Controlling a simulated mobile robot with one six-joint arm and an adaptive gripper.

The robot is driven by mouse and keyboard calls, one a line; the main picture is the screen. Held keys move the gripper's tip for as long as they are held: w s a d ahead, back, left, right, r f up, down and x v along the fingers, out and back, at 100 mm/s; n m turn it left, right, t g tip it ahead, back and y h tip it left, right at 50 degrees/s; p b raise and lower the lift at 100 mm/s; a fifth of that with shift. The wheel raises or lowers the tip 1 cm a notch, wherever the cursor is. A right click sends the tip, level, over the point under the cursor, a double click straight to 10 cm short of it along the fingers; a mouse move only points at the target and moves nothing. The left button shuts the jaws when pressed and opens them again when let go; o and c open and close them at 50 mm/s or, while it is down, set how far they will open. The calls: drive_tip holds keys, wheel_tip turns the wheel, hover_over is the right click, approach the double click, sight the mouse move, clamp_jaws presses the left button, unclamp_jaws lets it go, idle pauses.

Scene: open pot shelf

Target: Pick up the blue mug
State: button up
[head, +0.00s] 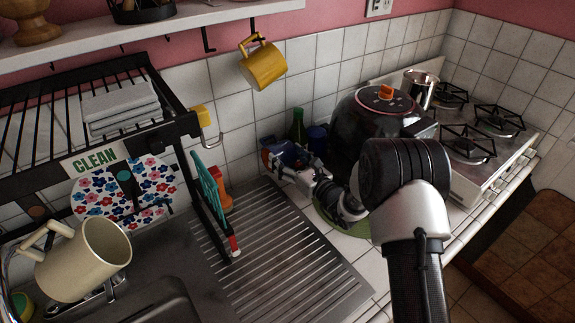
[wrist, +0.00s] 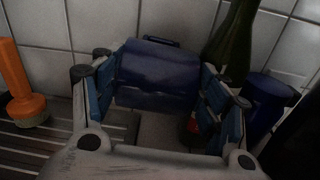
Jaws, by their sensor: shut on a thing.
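The blue mug (head: 287,152) is at the back of the counter by the tiled wall, to the left of the black round appliance. In the wrist view the dark blue mug (wrist: 158,72) sits between my two fingers, with a small handle-like part at its top. My gripper (head: 276,160) reaches it from the right and is shut on it, the blue finger pads on either side. My gripper also fills the lower middle of the wrist view (wrist: 163,95). Whether the mug touches the counter is hard to tell.
A green bottle (head: 298,127) and a blue container (head: 317,139) stand close to the mug's right. An orange-handled brush (wrist: 25,95) is to its left. A yellow mug (head: 263,66) hangs above; a cream mug (head: 88,258) is front left.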

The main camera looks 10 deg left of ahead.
drive_tip(key=s+d+p, duration=0.2)
drive_tip(key=s+d, duration=0.1)
drive_tip(key=s, duration=1.6)
drive_tip(key=shift+s+p, duration=0.2)
drive_tip(key=shift+p, duration=0.1)
drive_tip(key=shift+d, duration=0.1)
